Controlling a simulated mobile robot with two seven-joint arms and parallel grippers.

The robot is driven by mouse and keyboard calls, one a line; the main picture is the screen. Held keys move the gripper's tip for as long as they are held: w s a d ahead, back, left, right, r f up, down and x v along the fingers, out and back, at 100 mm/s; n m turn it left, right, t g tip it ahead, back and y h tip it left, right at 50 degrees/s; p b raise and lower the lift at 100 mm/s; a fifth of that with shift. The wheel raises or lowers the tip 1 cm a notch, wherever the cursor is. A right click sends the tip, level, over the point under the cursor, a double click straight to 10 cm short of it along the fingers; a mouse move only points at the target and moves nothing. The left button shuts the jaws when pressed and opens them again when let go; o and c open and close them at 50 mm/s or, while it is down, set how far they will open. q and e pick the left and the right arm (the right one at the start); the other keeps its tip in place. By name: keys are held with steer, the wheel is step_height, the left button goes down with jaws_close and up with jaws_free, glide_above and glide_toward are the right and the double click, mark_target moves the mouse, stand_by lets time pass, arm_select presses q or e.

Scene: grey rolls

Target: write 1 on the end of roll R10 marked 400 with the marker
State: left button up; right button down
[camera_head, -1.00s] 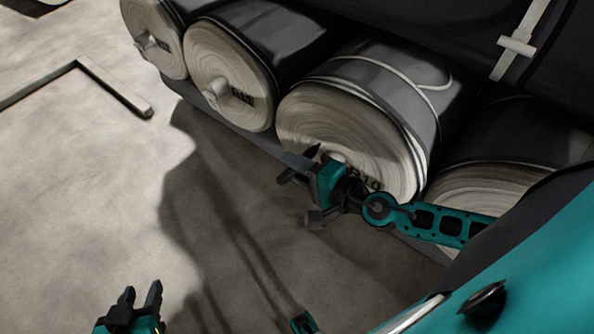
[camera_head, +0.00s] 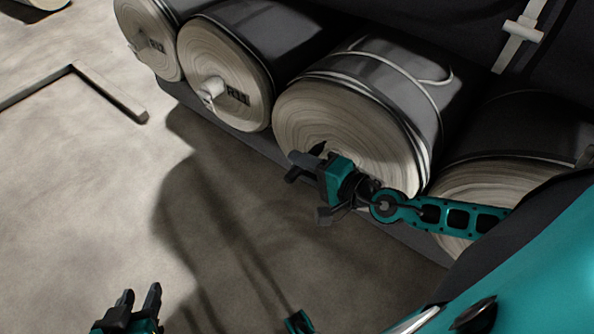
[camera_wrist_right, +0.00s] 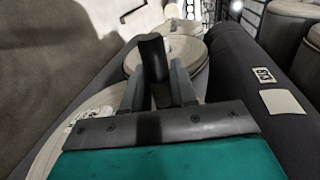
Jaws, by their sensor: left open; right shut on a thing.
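Roll R10 (camera_head: 335,125) lies in the middle of the head view, its pale ringed end facing me. Its printed label is hidden behind my right gripper, and I cannot make out a 400 or any written stroke. My right gripper (camera_head: 306,164) is in front of the lower part of this end, shut on the dark marker. The marker (camera_wrist_right: 153,58) stands between the two fingers in the right wrist view. I cannot tell whether its tip touches the roll. My left gripper (camera_head: 140,298) is open and empty, low at the left, well away from the rolls.
Roll R11 (camera_head: 226,85) with a protruding core lies left of R10, and another roll (camera_head: 148,45) beyond it. A further roll (camera_head: 475,195) lies at the right. A pale floor frame (camera_head: 110,92) is at upper left. The floor before the rolls is clear.

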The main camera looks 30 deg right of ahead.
mark_target(314, 150)
steer(key=shift+w+d+f+b, duration=0.15)
steer(key=shift+d+f+b, duration=0.25)
steer(key=shift+f, duration=0.2)
steer(key=shift+w+d+f+b, duration=0.1)
steer(key=shift+d+f+b, duration=0.1)
steer(key=shift+b, duration=0.15)
arm_select(q)
step_height(314, 150, down, 6)
steer(key=b, duration=0.4)
arm_select(e)
steer(key=d+r+p, duration=0.1)
steer(key=p, duration=0.1)
steer(key=w+d+r+p, duration=0.1)
steer(key=p, duration=0.2)
steer(key=shift+d+r, duration=0.25)
steer(key=shift+r, duration=0.1)
steer(key=shift+r+p, duration=0.7)
steer(key=shift+p, duration=0.05)
arm_select(q)
step_height(314, 150, up, 7)
steer(key=shift+f, duration=0.2)
arm_select(e)
steer(key=shift+s+a+f, duration=0.1)
steer(key=shift+a+f, duration=0.05)
steer(key=shift+a, duration=0.15)
arm_select(q)
steer(key=shift+w, duration=0.15)
